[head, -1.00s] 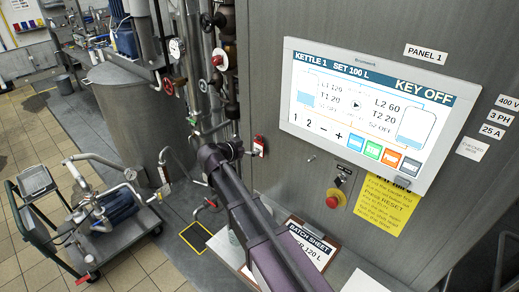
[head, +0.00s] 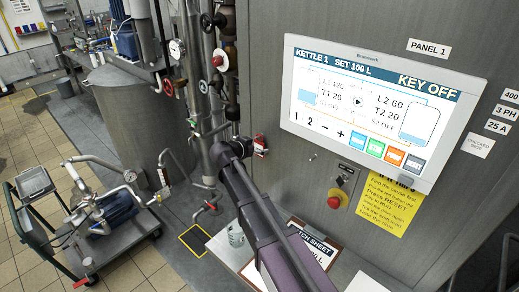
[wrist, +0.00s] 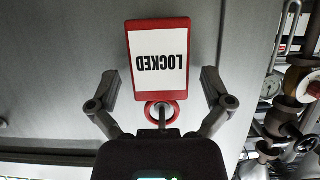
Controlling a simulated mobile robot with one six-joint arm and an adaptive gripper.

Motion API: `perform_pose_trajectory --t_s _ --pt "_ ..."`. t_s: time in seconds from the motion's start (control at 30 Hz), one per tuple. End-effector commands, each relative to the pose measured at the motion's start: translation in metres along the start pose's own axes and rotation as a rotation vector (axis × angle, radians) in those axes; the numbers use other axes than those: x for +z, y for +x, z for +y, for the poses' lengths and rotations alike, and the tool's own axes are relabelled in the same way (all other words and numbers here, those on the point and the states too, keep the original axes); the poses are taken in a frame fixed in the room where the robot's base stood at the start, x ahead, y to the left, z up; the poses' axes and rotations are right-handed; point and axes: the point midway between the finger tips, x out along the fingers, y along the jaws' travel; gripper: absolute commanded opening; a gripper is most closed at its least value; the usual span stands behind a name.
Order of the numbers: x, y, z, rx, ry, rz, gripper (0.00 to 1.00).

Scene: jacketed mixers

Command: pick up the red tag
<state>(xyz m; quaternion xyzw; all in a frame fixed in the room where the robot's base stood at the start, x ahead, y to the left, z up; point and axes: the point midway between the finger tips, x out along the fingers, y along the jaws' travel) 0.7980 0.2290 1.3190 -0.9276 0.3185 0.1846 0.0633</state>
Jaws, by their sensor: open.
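The red tag (wrist: 159,62) has a white face reading LOCKED, upside down in the wrist view. It hangs from a ring on a small peg. My gripper (wrist: 160,75) is open, with one finger on each side of the tag and a visible gap on both sides. In the head view the tag (head: 260,144) is small, on the left edge of the grey cabinet, just right of my arm's end. My fingers cannot be made out there.
The cabinet carries a touch screen (head: 368,110) reading KEY OFF, a red stop button (head: 335,201) and a yellow note (head: 385,204). Pipes and valves (head: 222,62) stand close left of the tag.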

Motion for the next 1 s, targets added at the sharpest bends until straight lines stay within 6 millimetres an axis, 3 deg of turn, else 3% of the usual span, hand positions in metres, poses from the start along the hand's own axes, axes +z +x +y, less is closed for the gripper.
perform_pose_trajectory --t_s 0.37,0.5,0.57,1.0 --pt "-0.0002 0.0001 0.0003 0.001 0.000 0.000 0.97" --pt "-0.0002 0.0002 0.0004 0.001 0.001 0.000 0.59" --pt "-0.0003 0.0003 0.0004 0.001 0.001 0.000 0.49" --pt "-0.0013 0.0002 0.0008 0.002 0.001 0.000 0.48"
